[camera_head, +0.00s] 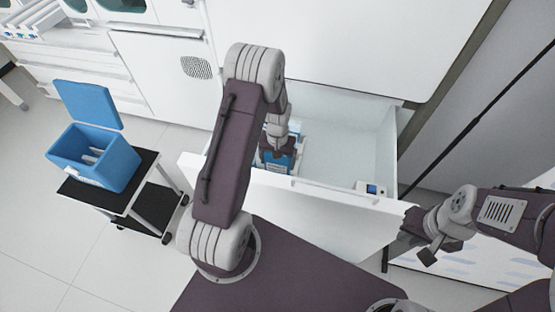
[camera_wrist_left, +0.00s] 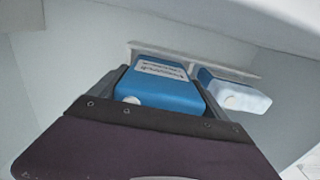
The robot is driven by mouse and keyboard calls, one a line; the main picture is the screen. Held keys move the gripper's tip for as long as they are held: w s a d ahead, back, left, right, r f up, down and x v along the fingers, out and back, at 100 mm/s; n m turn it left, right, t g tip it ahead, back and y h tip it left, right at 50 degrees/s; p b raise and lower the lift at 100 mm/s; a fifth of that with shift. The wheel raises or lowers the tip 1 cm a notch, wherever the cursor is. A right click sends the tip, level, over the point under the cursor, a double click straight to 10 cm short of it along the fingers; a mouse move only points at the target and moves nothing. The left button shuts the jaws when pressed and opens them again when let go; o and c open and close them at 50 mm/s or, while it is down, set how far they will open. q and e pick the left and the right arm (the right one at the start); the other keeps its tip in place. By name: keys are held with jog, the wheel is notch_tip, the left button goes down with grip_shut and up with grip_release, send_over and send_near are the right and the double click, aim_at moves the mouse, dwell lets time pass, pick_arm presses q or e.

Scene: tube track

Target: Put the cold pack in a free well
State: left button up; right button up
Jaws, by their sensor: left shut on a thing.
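A blue cold pack (camera_wrist_left: 162,84) with a white label and a white cap is between the fingers of my left gripper (camera_wrist_left: 160,88), which is shut on it. In the head view my left gripper (camera_head: 277,148) reaches down into an open white drawer (camera_head: 340,150), and the blue pack (camera_head: 280,161) shows below it. A blue cooler box (camera_head: 117,165) stands at the left with its lid (camera_head: 88,104) open; pale shapes show inside, but its wells are not clear. My right gripper (camera_head: 422,238) is at the right, outside the drawer; its finger opening is unclear.
A second pack, frosty white and blue (camera_wrist_left: 235,92), lies beside the held one in the drawer. The cooler stands on a dark cart (camera_head: 140,180). Open floor (camera_head: 110,260) lies left of my base.

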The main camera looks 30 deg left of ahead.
aim_at(278, 168)
pick_arm(q)
jog(key=shift+f, duration=0.5)
jog(key=shift+f, duration=0.1)
jog(key=shift+f+b, duration=1.05)
jog(key=shift+f, duration=0.25)
jog(key=shift+f, duration=0.1)
jog(key=shift+f, duration=0.35)
jog(key=o, duration=1.4)
jog(key=shift+c, duration=0.2)
jog(key=shift+r, duration=0.1)
